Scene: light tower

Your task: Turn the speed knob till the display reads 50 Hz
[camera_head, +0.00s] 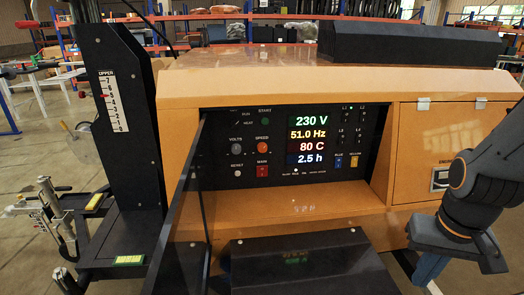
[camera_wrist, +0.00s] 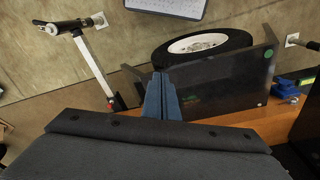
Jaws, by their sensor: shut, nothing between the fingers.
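The speed knob (camera_head: 263,147) is a round orange knob under the label SPEED on the black control panel (camera_head: 225,172). To its right, the display (camera_head: 307,134) shows 51.0 Hz in yellow, with 230 V above and 80 C and 2.5 h below. My gripper (camera_head: 428,272) is at the lower right in the head view, well away from the knob and pointing down. Its blue fingers also show in the wrist view (camera_wrist: 161,80), closed together and empty. The knob and display are not in the wrist view.
The panel sits recessed in an orange housing (camera_head: 290,80). An open dark door (camera_head: 195,200) stands at the recess's left edge. A black flap (camera_head: 300,262) juts out below. A latched orange door (camera_head: 440,130) is at right. The wrist view shows a wheel (camera_wrist: 205,45) on the floor.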

